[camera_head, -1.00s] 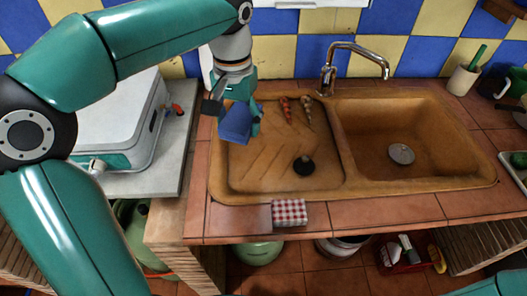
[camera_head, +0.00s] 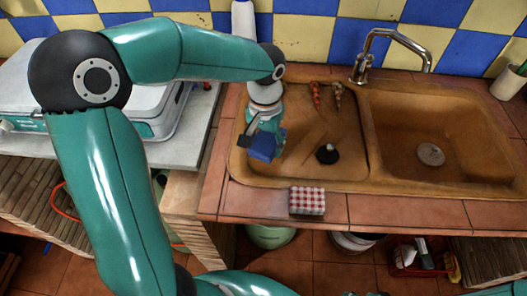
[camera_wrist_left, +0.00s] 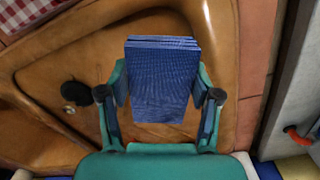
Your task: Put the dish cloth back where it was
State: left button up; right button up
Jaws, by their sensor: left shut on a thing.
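The dish cloth is a blue, folded, layered block (camera_head: 263,146), held in my left gripper (camera_head: 266,140) over the left part of the sink's drainboard. In the left wrist view the blue cloth (camera_wrist_left: 162,80) sits between the two teal fingers of the left gripper (camera_wrist_left: 162,90), which are shut on its sides. The brown drainboard (camera_wrist_left: 60,60) lies beneath it. I cannot tell whether the cloth touches the drainboard. My right gripper is not clearly in view.
A red-checked folded cloth (camera_head: 307,201) lies on the tiled front edge. A black stopper (camera_head: 327,154) and two carrot-like items (camera_head: 316,95) (camera_head: 338,96) lie on the drainboard. The basin (camera_head: 430,125) and tap (camera_head: 385,45) are at right. A white appliance (camera_head: 150,110) stands left.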

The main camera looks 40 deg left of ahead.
aim_at(265, 142)
pick_arm(q)
jog(key=shift+f, duration=2.1)
jog(key=shift+f, duration=0.1)
jog(key=o, duration=1.1)
notch_tip(265, 142, up, 12)
jog(key=shift+r+p, duration=0.15)
jog(key=shift+p, duration=0.15)
